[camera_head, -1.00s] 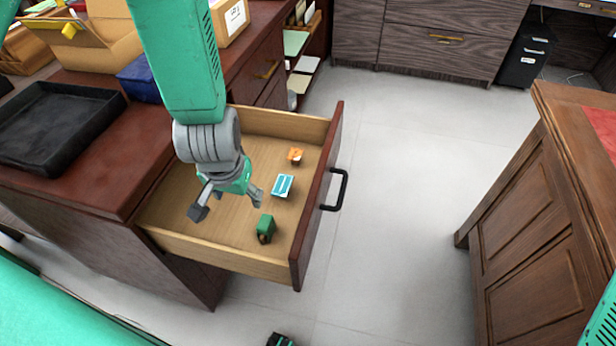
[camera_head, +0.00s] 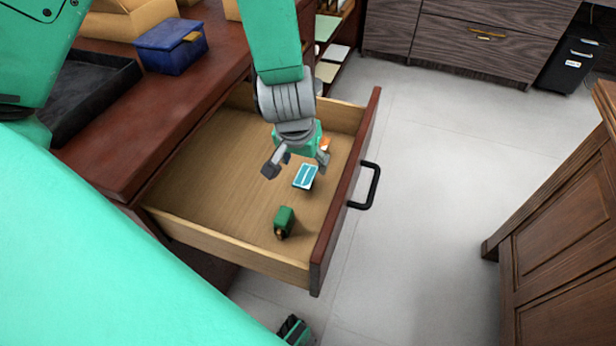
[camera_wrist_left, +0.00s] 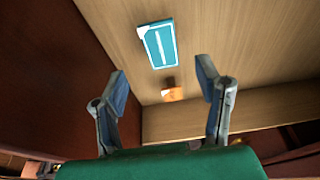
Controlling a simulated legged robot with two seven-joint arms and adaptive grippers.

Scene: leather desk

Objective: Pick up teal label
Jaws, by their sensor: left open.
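The teal label (camera_head: 306,175), a flat teal rectangle with white markings, lies on the bottom of the open drawer (camera_head: 215,165). It also shows in the left wrist view (camera_wrist_left: 159,45), beyond the fingertips and between their lines. My left gripper (camera_head: 296,164) is open and empty, above the drawer close to the label, on its far side in the head view. In the left wrist view its two fingers (camera_wrist_left: 163,82) are spread with nothing between them. Part of my right gripper (camera_head: 294,330) shows low at the bottom edge, outside the drawer; its jaws cannot be made out.
A green object (camera_head: 284,222) lies nearer in the drawer. An orange item (camera_head: 325,144) is partly hidden behind my left gripper; it shows in the wrist view (camera_wrist_left: 172,94). The drawer front has a black handle (camera_head: 371,186). A blue box (camera_head: 171,46) and black tray (camera_head: 92,92) sit on the desk.

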